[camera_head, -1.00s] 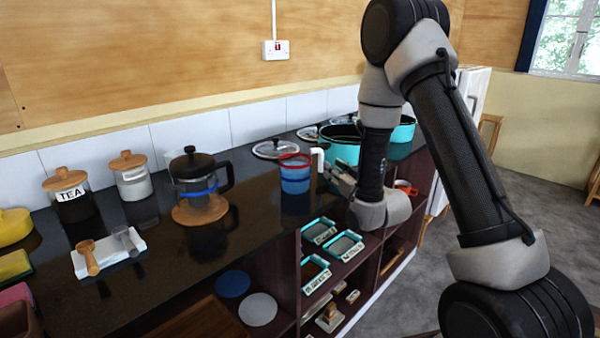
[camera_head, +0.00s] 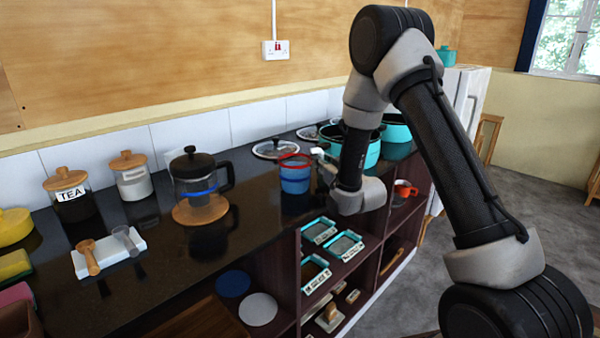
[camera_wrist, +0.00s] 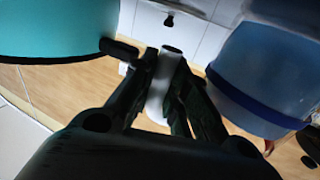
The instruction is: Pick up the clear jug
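The clear jug (camera_head: 295,182) stands upright on the dark counter, with a red rim, a blue band and bluish sides. Its white handle is on the right, partly hidden by my gripper (camera_head: 324,168) in the head view. In the wrist view the jug (camera_wrist: 268,75) fills the right side. The white handle (camera_wrist: 160,92) lies between the two dark fingers of my gripper (camera_wrist: 163,75). The fingers are very close to the handle on both sides; whether they press on it cannot be told.
A teal pot (camera_head: 360,150) stands close on the right, and fills the upper left of the wrist view (camera_wrist: 55,30). A pan lid (camera_head: 275,149) lies behind the jug. A coffee press (camera_head: 200,180) stands to the left on a wooden mat. Counter between press and jug is clear.

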